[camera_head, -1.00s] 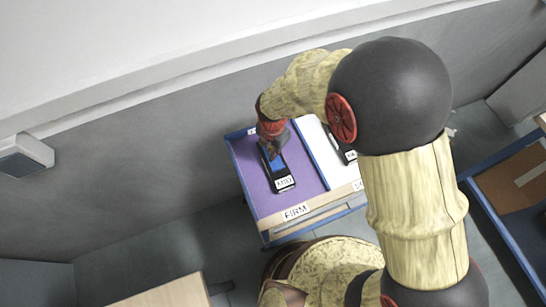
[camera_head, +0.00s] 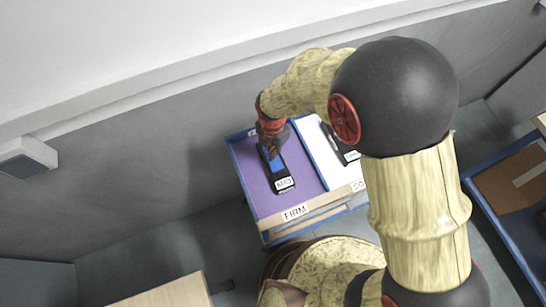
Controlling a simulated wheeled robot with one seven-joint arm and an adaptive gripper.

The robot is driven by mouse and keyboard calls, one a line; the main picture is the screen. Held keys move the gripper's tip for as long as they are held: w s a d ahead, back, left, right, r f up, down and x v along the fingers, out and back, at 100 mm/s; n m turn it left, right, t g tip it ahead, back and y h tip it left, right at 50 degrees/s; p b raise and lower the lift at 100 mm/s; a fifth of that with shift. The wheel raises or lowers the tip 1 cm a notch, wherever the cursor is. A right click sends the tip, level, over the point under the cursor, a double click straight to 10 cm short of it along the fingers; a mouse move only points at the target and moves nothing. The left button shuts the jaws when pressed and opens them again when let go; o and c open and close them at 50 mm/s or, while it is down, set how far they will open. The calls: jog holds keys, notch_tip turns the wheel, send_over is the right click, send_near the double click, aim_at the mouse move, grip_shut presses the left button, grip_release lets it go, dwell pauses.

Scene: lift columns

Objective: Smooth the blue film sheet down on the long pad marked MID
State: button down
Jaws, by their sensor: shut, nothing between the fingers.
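The long pad marked MID (camera_head: 285,184) is black and lies on the purple part of a table, its white MID label toward the front. The blue film sheet (camera_head: 276,164) lies on the pad behind the label; its far end is hidden by my gripper. My gripper (camera_head: 272,150) is shut, with its fingers pointing down at the far part of the blue film. I cannot tell whether the fingertips touch the film.
The purple surface (camera_head: 250,178) has a front edge labelled FIRM (camera_head: 295,213). To its right a white surface (camera_head: 312,150) bears another black labelled pad (camera_head: 343,150), partly behind my arm. A blue-edged table with a brown board (camera_head: 508,185) stands at far right. A grey wall runs behind.

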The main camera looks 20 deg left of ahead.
notch_tip(320, 180, up, 6)
jog(key=p, duration=0.4)
jog(key=shift+r, duration=0.2)
dwell(0.4)
jog(key=shift+w+a+f+m+p, duration=0.4)
jog(key=shift+w+f+m+p, duration=0.1)
jog(key=shift+f+m, duration=0.55)
jog(key=shift+w+a+f+m+p, duration=0.35)
jog(key=shift+w+f+m+p, duration=0.15)
jog(key=shift+f+m, duration=0.55)
jog(key=shift+w+a+f+m+p, duration=0.45)
jog(key=shift+f+m, duration=0.45)
jog(key=shift+f, duration=0.3)
jog(key=shift+s+f, duration=0.1)
jog(key=shift+f, duration=0.35)
jog(key=shift+f+b, duration=0.5)
jog(key=shift+b, duration=0.1)
